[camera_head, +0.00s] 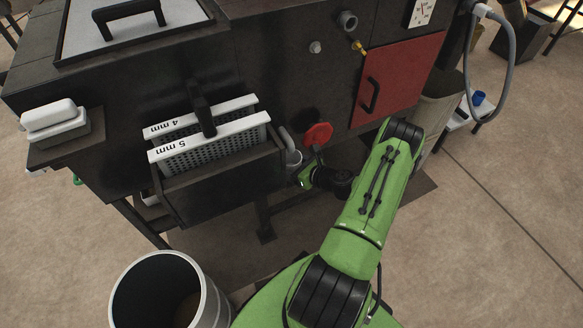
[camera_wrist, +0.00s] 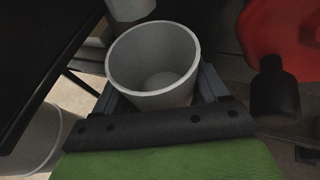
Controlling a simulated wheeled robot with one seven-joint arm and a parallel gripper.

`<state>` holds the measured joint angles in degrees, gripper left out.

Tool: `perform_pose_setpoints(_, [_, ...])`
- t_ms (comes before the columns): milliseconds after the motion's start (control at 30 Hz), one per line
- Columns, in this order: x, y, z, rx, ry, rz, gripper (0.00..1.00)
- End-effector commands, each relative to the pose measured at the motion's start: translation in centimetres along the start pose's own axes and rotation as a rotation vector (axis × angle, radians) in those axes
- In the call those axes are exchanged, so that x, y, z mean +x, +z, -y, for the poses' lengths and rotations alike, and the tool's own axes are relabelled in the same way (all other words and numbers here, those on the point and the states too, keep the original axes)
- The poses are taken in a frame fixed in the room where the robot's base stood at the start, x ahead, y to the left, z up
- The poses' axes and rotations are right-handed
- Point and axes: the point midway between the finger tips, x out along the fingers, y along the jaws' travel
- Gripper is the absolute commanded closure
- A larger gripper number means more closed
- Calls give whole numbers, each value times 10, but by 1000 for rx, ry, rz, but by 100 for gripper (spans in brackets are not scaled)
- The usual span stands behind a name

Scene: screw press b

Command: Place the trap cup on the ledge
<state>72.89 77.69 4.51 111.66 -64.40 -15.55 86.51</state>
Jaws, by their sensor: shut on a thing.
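The trap cup (camera_wrist: 150,88) is a pale grey, open-topped cup that looks empty. In the wrist view my gripper (camera_wrist: 158,84) is shut on it, with one dark finger on each side. In the head view the cup (camera_head: 293,158) shows small, just right of the sieve holder and beneath the press body. My gripper there is mostly hidden by my wrist. A dark ledge (camera_head: 38,156) juts out at the press's left side and bears a white block (camera_head: 50,117). I cannot tell for sure that this is the task's ledge.
A pale cylindrical end (camera_wrist: 130,8) is close beyond the cup. A red handle (camera_head: 318,134) is just right of it. Two perforated plates (camera_head: 210,145), marked 4 mm and 5 mm, stand in a dark holder. A grey bucket (camera_head: 205,310) stands on the floor in front.

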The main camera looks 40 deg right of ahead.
Motion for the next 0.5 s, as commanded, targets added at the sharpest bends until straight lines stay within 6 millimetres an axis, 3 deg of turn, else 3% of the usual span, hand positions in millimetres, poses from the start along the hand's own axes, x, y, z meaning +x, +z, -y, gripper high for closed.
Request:
perform_pose_setpoints(300, [1,-2,0,-2,0,2,57])
perform_pose_setpoints(333, [1,-2,0,-2,0,2,24])
perform_pose_setpoints(400, [1,-2,0,-2,0,1,16])
perform_pose_setpoints(500, [1,-2,0,-2,0,2,16])
